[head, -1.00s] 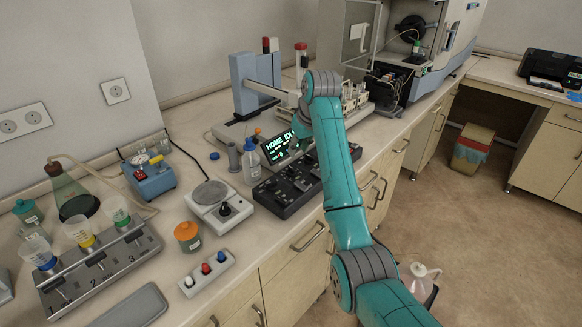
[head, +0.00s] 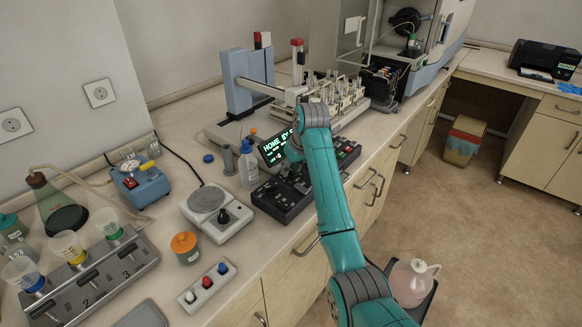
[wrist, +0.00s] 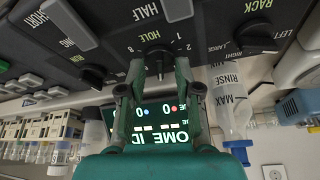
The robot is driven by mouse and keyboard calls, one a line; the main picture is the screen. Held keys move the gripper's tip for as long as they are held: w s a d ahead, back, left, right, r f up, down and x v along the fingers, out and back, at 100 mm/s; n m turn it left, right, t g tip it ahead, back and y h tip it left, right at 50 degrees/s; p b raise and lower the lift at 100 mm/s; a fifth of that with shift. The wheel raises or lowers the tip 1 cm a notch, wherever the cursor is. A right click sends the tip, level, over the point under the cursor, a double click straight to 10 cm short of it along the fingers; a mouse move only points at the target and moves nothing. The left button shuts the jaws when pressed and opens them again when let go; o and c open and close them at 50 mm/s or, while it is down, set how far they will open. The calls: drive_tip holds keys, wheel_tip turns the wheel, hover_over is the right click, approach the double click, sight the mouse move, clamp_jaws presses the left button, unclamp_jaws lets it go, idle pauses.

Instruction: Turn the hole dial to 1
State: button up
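The hole dial (wrist: 157,60) is a small black knob on the dark control panel, under the label HOLE in the wrist view, where the lettering is upside down. The digits 1, 2 and 8 show around it; its exact setting is unclear. My gripper (wrist: 159,68) is open, with its teal fingertips on either side of the dial and gaps between them and the knob. I cannot tell whether either tip touches. In the head view my arm reaches over the control panel (head: 284,201) and hides the dial and most of the gripper.
Another black knob (wrist: 258,36) stands near the RACK label, and one more (wrist: 94,76) on the other side. The lit display (head: 274,149) stands behind the panel. A wash bottle (head: 248,166) and a hotplate (head: 208,199) are left of it.

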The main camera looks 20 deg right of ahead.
clamp_jaws()
drive_tip(key=shift+n, duration=0.3)
drive_tip(key=n+y, duration=0.1)
drive_tip(key=n, duration=0.2)
drive_tip(key=shift+d+g, duration=0.15)
drive_tip(key=shift+g, duration=0.15)
drive_tip(key=n+g+y, duration=0.1)
drive_tip(key=n, duration=0.2)
drive_tip(key=shift+w+n, duration=0.15)
drive_tip(key=shift+n, duration=0.15)
drive_tip(key=n+g, duration=0.1)
drive_tip(key=n, duration=0.2)
drive_tip(key=n+g+y, duration=0.1)
drive_tip(key=n, duration=0.2)
drive_tip(key=shift+w+d, duration=0.1)
drive_tip(key=shift+w, duration=0.1)
drive_tip(key=n+g, duration=0.1)
drive_tip(key=n, duration=0.1)
drive_tip(key=n+g, duration=0.1)
drive_tip(key=n, duration=0.2)
drive_tip(key=shift+w+n+g, duration=0.1)
drive_tip(key=shift+n+g, duration=0.2)
